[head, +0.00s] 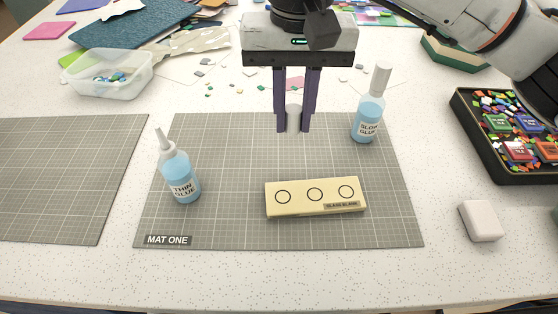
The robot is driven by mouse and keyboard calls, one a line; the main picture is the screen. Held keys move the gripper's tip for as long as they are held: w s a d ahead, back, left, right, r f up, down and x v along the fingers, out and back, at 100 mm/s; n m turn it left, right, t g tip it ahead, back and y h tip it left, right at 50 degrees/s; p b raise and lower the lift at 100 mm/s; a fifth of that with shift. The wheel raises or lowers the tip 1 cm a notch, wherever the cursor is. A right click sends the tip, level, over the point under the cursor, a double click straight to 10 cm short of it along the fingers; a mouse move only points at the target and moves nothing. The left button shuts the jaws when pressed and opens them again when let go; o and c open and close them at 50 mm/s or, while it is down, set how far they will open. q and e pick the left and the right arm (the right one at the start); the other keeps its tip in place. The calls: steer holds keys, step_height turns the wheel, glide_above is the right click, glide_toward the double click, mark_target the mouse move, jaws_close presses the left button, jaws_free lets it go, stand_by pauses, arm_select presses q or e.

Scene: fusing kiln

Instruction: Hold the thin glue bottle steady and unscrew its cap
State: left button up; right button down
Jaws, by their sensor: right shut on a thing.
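The thin glue bottle (180,175) stands on the left part of mat one (240,235), with pale blue glue and a bare, narrow pale nozzle showing at its top. My right gripper (293,128) points down over the back middle of the mat, well to the right of this bottle. Its dark purple fingers are shut on a small pale grey piece (293,116) that looks like a cap. I cannot tell whether the piece touches the mat. My left gripper is out of view, and nothing holds the bottle.
The slow glue bottle (368,118), with a tall white cap, stands just right of my right gripper. A cream glass blank (300,204) with ringed circles lies at the mat's front. A white block (480,221) and a black tray (498,164) are at right, a clear tub (107,82) at back left.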

steer(key=r, duration=0.1)
glide_above(262, 169)
step_height(262, 169, down, 9)
steer(key=shift+r+p, duration=0.15)
steer(key=shift+p, duration=0.45)
steer(key=shift+f, duration=0.35)
steer(key=shift+f, duration=0.1)
steer(key=shift+f+b, duration=0.15)
steer(key=shift+b, duration=0.15)
steer(key=c, duration=1.6)
jaws_free()
steer(key=shift+w, duration=0.1)
steer(key=shift+o, duration=0.2)
